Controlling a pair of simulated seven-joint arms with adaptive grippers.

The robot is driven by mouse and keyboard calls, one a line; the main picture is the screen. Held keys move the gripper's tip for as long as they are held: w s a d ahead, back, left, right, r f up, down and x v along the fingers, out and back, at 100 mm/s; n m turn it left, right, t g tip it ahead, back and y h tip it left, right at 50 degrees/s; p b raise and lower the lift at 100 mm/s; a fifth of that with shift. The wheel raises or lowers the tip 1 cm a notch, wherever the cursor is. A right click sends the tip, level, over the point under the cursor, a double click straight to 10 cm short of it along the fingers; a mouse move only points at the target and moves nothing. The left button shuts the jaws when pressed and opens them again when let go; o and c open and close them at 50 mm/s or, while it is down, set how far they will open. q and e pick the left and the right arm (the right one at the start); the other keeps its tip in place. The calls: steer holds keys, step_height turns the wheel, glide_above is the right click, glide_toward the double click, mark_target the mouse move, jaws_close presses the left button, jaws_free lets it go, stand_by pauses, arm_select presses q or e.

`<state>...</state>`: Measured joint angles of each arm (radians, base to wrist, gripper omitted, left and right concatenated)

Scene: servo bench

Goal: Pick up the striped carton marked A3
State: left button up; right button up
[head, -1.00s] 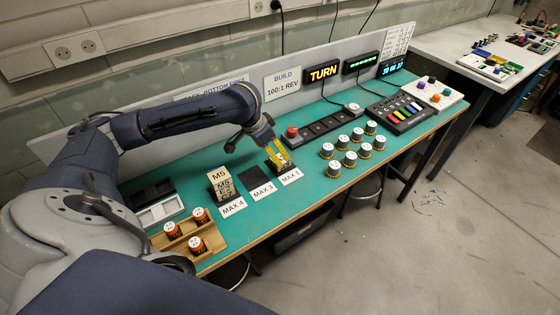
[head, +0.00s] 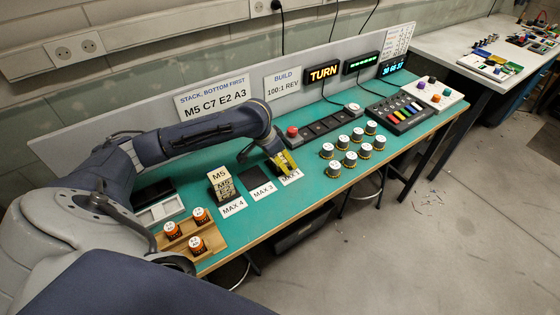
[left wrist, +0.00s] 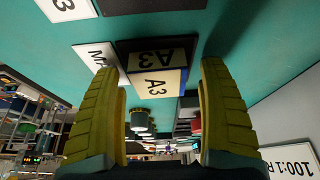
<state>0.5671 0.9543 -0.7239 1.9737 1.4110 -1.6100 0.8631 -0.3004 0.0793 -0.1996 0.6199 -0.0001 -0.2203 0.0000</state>
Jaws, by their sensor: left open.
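My left gripper (head: 285,162) is open at the carton. In the left wrist view its two yellow fingers (left wrist: 158,68) lie on either side of the carton, with gaps to both sides. My right gripper is not in view.
A stack of cartons topped by M5 (head: 219,176) stands by the MAX 4 label (head: 233,207). The dark pad by MAX 3 (head: 251,177) is bare. Several dark spools (head: 334,169) stand to the right. A wooden tray (head: 210,247) with orange spools is at the left.

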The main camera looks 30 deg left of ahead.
arm_select(q)
steer(key=c, duration=1.3)
